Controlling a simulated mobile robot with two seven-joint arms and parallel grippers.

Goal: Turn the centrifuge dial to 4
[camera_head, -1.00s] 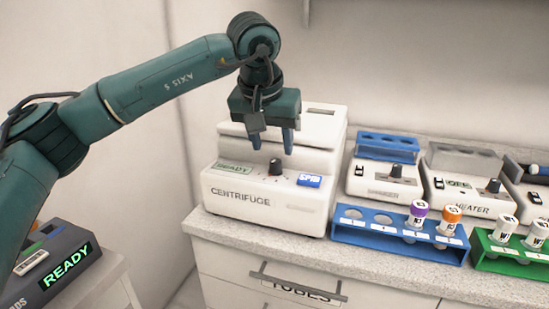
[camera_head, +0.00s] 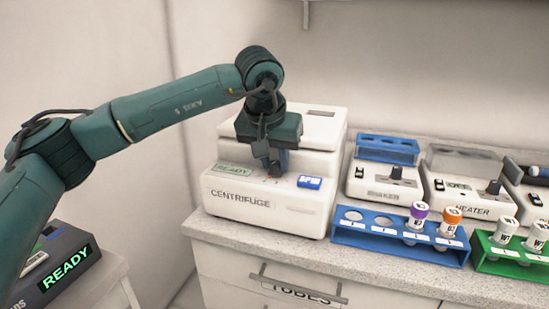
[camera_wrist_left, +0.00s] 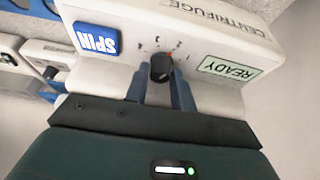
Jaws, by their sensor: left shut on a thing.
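The white centrifuge (camera_head: 240,212) stands on the counter at the left end, with a green READY display (camera_head: 234,169) and a blue SPIN button (camera_head: 309,183) on its sloped front panel. My left gripper (camera_head: 276,168) reaches down onto the panel, shut on the dial, which its fingers hide in the head view. In the left wrist view the black dial (camera_wrist_left: 161,68) sits between the two blue fingertips of the left gripper (camera_wrist_left: 161,88). Small marks ring the dial; a bit of red shows at its edge. My right gripper is not in view.
A blue rack (camera_head: 350,236) with capped tubes stands right of the centrifuge, with a green rack (camera_head: 505,262) farther right. The heater (camera_head: 470,196) and another device (camera_head: 372,184) stand behind. A dark READY device (camera_head: 40,290) is at lower left.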

